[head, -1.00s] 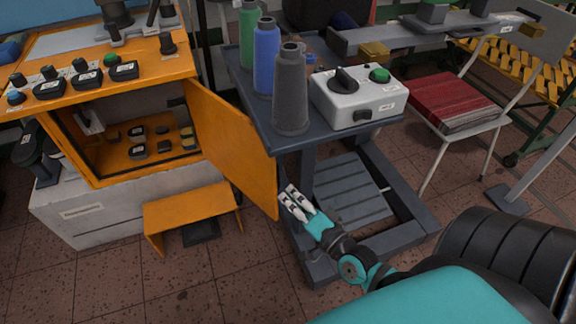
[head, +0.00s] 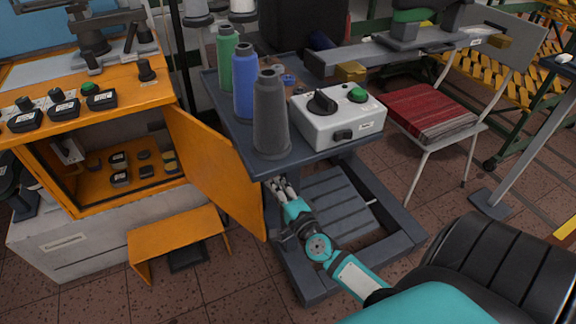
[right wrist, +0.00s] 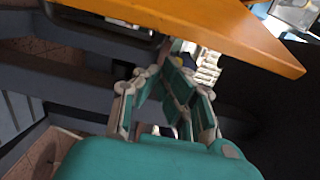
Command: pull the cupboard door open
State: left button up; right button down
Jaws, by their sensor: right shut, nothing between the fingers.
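The orange cupboard door (head: 218,172) stands wide open, swung out to the right of the orange cupboard (head: 88,205). Small black items show on the cupboard's inner floor. My right gripper (head: 280,186) is shut and empty, just to the right of the door's free edge and below the blue-grey table top. In the right wrist view the door (right wrist: 225,28) crosses the top of the picture, beyond the fingers (right wrist: 172,75). I cannot tell whether the fingers touch it. The left gripper is not in view.
The blue-grey table (head: 325,155) holds thread cones (head: 270,115) and a grey control box (head: 338,118), close above my right gripper. An orange step (head: 180,240) stands below the cupboard. A chair with a red cushion (head: 430,112) is at right.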

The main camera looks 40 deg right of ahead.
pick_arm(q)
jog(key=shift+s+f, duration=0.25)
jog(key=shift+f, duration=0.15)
pick_arm(e)
jog(key=shift+s+a+r, duration=0.1)
jog(key=shift+s+a, duration=0.15)
jog(key=shift+a, duration=0.8)
